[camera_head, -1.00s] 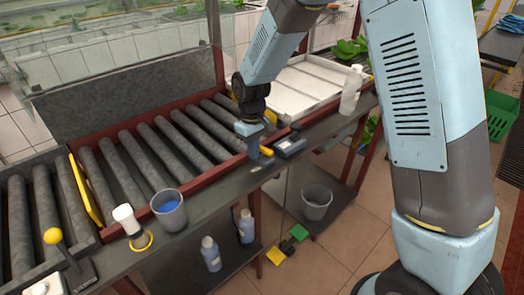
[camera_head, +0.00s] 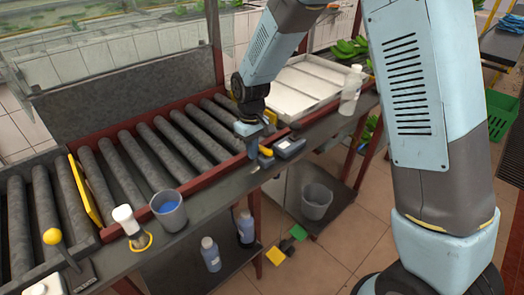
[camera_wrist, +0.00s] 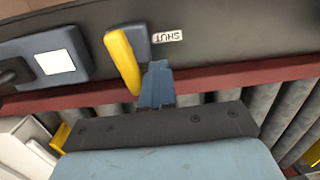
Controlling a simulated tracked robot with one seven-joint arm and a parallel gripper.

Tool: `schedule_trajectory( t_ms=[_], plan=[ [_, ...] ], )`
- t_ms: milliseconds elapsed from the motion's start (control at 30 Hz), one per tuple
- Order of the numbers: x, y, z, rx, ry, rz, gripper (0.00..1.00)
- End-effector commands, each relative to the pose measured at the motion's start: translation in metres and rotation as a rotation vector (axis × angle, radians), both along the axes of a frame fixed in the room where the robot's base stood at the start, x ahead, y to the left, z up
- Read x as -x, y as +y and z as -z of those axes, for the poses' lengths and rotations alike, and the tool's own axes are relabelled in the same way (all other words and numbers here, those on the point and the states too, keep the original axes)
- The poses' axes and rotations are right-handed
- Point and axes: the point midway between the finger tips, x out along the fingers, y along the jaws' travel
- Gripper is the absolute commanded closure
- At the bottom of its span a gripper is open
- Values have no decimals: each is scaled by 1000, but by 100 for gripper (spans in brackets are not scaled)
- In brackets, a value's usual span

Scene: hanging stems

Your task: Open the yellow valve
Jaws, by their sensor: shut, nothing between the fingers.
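The yellow valve handle (camera_head: 266,151) is a short bar on a blue-grey base on the counter edge. In the wrist view the handle (camera_wrist: 123,62) lies slantwise on the left side of its base (camera_wrist: 140,38). A white label reading SHUT (camera_wrist: 168,36) sits beside the base. My gripper (camera_head: 252,153) points down at the counter just left of the handle. In the wrist view my shut, empty fingers (camera_wrist: 157,72) are right of the handle's lower end. I cannot tell whether they touch it.
A blue-grey box with a white panel (camera_wrist: 55,60) stands close beside the valve. A roller conveyor (camera_head: 150,145) with a red rail runs behind. A white bottle (camera_head: 350,92), a grey cup (camera_head: 168,211) and a yellow-knobbed lever (camera_head: 53,237) stand along the counter.

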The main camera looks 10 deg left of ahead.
Motion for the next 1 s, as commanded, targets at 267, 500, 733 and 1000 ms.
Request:
schedule_trajectory(
  t_ms=[267, 500, 733, 1000],
  plan=[
    [-61, -24, -34, -25, -116, 60, 100],
    [-56, -29, -58, -25, -124, 69, 100],
    [-51, -30, -80, -26, -130, 70, 100],
    [-43, -24, -100, -23, -121, 61, 100]
  ],
)
